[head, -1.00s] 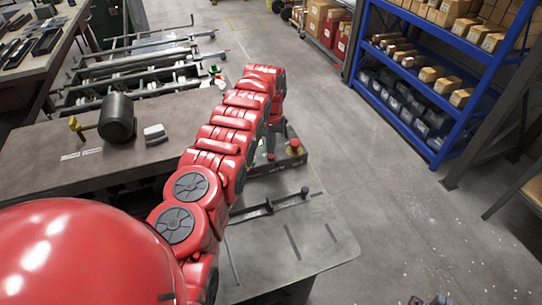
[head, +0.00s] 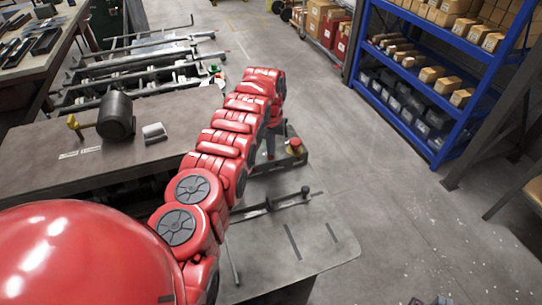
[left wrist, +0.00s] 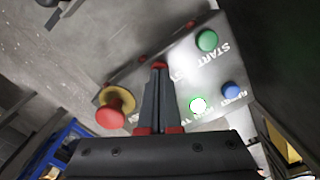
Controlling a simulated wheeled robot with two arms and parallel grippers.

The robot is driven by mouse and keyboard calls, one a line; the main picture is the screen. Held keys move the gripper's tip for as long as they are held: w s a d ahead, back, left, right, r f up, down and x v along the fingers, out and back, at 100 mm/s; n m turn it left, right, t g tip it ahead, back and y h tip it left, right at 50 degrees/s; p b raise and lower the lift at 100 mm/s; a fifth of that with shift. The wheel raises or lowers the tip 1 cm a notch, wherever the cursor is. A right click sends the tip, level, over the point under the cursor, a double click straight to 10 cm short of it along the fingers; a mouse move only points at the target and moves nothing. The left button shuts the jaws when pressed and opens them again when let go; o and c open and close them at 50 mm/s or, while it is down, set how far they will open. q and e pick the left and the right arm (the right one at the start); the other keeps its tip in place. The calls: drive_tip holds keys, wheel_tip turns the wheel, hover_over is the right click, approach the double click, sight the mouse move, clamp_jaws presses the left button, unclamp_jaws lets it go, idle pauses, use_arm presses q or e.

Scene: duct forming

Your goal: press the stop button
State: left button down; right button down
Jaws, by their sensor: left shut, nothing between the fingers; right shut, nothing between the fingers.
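The red mushroom stop button (head: 295,145) sits on a grey control box (head: 285,160) at the table's right edge. In the left wrist view the button (left wrist: 115,108) has a yellow collar and is left of my fingers. My left gripper (left wrist: 159,66) is shut and empty, its red tips over the box between the stop button and the green START button (left wrist: 207,40). No touch on the stop button shows. In the head view my left arm hides much of the box. Only a little of my right gripper (head: 430,300) shows at the bottom edge.
The box also has a blue button (left wrist: 231,92) and a lit green-white one (left wrist: 198,105). A metal lever (head: 268,207) lies in front of the box. A blue shelf (head: 395,120) is at the right, beyond open floor.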

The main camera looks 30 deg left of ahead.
use_arm(q)
drive_tip(key=shift+f, duration=0.3)
drive_tip(key=shift+r+p, duration=0.95)
drive_tip(key=shift+r, duration=0.55)
drive_tip(key=shift+r+p, duration=0.3)
drive_tip(key=shift+r, duration=1.7)
